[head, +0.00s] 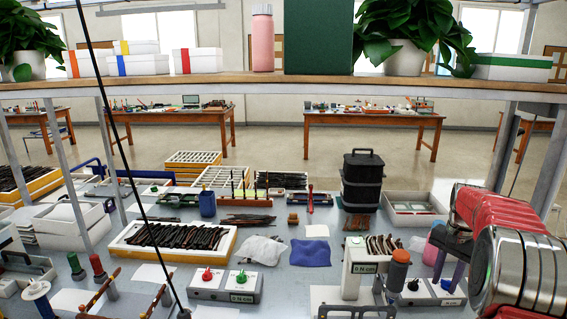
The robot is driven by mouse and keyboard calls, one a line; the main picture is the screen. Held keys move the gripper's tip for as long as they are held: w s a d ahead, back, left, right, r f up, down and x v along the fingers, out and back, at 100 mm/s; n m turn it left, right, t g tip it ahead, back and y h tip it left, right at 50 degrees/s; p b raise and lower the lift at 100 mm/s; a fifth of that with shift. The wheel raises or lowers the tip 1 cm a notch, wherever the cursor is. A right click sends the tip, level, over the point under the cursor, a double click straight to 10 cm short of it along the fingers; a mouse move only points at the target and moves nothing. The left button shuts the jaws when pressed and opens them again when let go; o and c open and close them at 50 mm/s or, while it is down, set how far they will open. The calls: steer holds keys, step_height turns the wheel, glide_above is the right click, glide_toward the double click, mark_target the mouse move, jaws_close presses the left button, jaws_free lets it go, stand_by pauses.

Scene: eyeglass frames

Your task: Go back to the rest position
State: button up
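My red and silver arm (522,268) fills the right edge of the head view. What looks like my gripper (448,284) hangs below its dark wrist, with two grey fingers pointing down and apart. It is over the right part of a white box with knobs (417,298). I see nothing clearly held between the fingers. Dark eyeglass frame parts (180,236) lie in rows in a white and yellow tray (124,244), left of my arm. More dark parts (383,245) lie by a white fixture (358,268).
A shelf (300,86) crosses above the bench, with grey posts (545,185) at the right. A black container (362,182) stands upright behind the gripper. A blue cloth (310,253) and a white-grey cloth (263,250) lie mid-bench. An orange-topped grey tool (398,268) stands left of the gripper.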

steer(key=s+a+f+n, duration=0.2)
steer(key=s+a+f, duration=0.1)
steer(key=s, duration=0.1)
steer(key=s+a+r+n+t, duration=0.2)
steer(key=s+a+r+n, duration=0.2)
steer(key=s+a, duration=0.9)
steer(key=s+a+r+n+t, duration=0.3)
steer(key=s+a+r, duration=0.6)
steer(key=s+a, duration=0.4)
steer(key=shift+s+a+n+t, duration=0.2)
steer(key=shift+s+n+t, duration=0.1)
steer(key=shift+n, duration=0.6)
steer(key=shift+d, duration=0.1)
